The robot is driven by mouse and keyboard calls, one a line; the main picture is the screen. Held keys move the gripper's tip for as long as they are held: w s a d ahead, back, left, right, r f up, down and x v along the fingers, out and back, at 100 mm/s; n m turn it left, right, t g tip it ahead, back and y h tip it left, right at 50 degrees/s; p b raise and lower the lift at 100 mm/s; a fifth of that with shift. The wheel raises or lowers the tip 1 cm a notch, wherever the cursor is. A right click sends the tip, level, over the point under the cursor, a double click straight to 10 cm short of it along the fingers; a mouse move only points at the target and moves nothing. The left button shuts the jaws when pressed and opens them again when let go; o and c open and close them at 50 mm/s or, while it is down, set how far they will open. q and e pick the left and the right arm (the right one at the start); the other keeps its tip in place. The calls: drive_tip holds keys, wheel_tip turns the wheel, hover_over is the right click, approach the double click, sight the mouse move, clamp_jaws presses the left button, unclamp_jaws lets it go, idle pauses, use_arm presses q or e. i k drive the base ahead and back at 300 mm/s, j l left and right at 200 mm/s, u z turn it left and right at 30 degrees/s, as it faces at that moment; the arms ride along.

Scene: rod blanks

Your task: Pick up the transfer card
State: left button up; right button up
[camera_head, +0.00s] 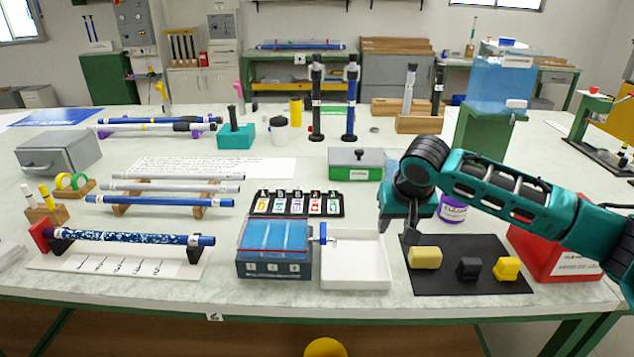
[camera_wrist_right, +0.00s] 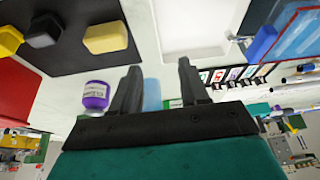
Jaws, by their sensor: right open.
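A black rack (camera_head: 298,214) in the middle of the table holds a row of several small white cards (camera_head: 297,203) with coloured marks. I cannot tell which one is the transfer card. The cards (camera_wrist_right: 233,74) also show in the right wrist view, to the right of the fingers. My right gripper (camera_head: 409,232) hangs above the back left edge of the black mat, right of the card rack and apart from it. Its two fingers (camera_wrist_right: 160,88) are spread with nothing between them. My left gripper is in neither view.
An empty white tray (camera_head: 382,262) and a blue-lidded box (camera_head: 262,272) stand in front of the rack. A black mat (camera_head: 460,284) bears yellow and black blocks. A purple-labelled jar (camera_head: 453,209), a grey-green box (camera_head: 357,163) and a red bin (camera_head: 540,250) stand near my right arm.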

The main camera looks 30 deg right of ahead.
sight(332, 199)
drive_tip(key=i, duration=0.9)
